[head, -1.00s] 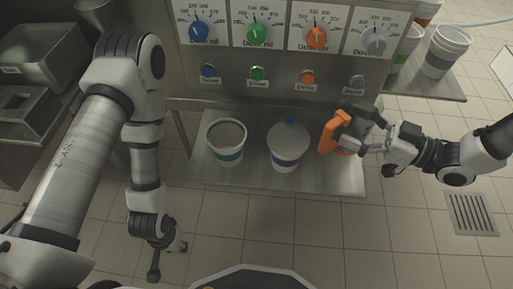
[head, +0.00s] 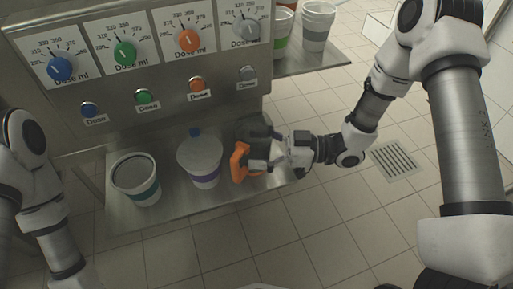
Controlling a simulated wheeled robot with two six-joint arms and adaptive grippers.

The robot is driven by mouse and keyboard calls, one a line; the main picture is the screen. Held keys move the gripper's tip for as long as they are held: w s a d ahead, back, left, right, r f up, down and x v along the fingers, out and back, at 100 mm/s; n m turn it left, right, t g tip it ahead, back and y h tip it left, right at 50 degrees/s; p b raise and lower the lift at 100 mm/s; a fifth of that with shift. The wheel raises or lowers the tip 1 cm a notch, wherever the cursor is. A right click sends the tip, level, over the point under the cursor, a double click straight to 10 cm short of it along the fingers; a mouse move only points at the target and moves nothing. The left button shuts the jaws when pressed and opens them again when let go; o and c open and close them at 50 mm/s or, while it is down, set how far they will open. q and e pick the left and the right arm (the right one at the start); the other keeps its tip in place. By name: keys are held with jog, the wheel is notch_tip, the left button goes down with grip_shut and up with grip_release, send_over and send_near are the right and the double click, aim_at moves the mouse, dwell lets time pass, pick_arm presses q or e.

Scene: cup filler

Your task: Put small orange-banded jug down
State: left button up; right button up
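The small orange-banded jug (head: 240,162) is at the right end of the steel shelf (head: 185,235) under the dispenser. Its orange part shows on the left, with a darker part behind it. My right gripper (head: 262,155) reaches in from the right and appears closed on the jug, covering part of it. I cannot tell whether the jug's base touches the shelf. Only links of my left arm show at the left edge; its gripper is out of view.
The dispenser panel (head: 60,120) rises behind. Several white buckets (head: 317,25) stand on a side shelf. A floor drain (head: 393,160) lies at right.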

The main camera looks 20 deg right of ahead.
jog(key=shift+f, duration=0.2)
jog(key=o, duration=1.4)
jog(key=shift+c, duration=0.2)
jog(key=shift+r, duration=0.1)
jog(key=shift+d+r, duration=0.15)
jog(key=shift+d, duration=0.1)
jog(key=p+v, duration=0.5)
jog(key=v, duration=0.6)
jog(key=shift+s+d, duration=0.15)
jog(key=shift+d, duration=0.1)
